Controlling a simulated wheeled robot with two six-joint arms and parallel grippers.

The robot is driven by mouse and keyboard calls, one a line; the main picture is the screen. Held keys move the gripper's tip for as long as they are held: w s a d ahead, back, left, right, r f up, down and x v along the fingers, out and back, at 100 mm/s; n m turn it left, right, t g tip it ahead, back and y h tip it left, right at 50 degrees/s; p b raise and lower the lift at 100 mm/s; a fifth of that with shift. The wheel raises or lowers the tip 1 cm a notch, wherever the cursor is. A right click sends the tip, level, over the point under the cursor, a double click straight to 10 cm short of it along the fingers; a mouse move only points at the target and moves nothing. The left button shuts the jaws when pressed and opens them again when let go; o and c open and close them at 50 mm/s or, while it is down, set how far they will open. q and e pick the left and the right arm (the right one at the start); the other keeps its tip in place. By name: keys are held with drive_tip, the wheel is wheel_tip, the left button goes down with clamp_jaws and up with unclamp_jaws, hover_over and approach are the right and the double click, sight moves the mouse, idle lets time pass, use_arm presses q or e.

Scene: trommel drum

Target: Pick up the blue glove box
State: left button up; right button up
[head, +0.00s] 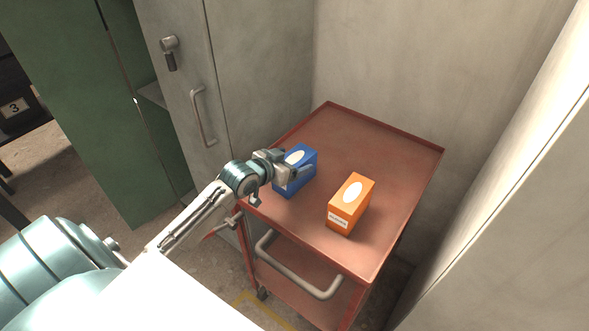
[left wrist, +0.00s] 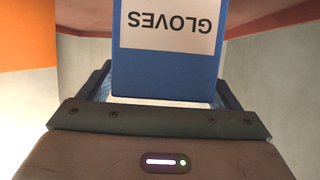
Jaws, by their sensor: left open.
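The blue glove box (head: 300,165) stands on the top of a red cart, near its left edge. It has a white oval on top. My left gripper (head: 292,174) is at the box's near left side, with its fingers around it. In the left wrist view the blue box (left wrist: 165,77) with an upside-down "GLOVES" label sits between the open fingers of the left gripper (left wrist: 160,95). Whether the fingers touch the box cannot be told. My right gripper is not in view.
An orange box (head: 351,204) stands right of the blue box on the red cart (head: 385,150), which has a raised rim and a front handle (head: 300,278). A grey cabinet (head: 245,70) stands close on the left. The cart's back half is clear.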

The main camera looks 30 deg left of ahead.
use_arm(q)
drive_tip(key=shift+c, duration=0.3)
drive_tip(key=c, duration=1.5)
drive_tip(key=shift+c, duration=0.4)
drive_tip(key=shift+r, duration=0.15)
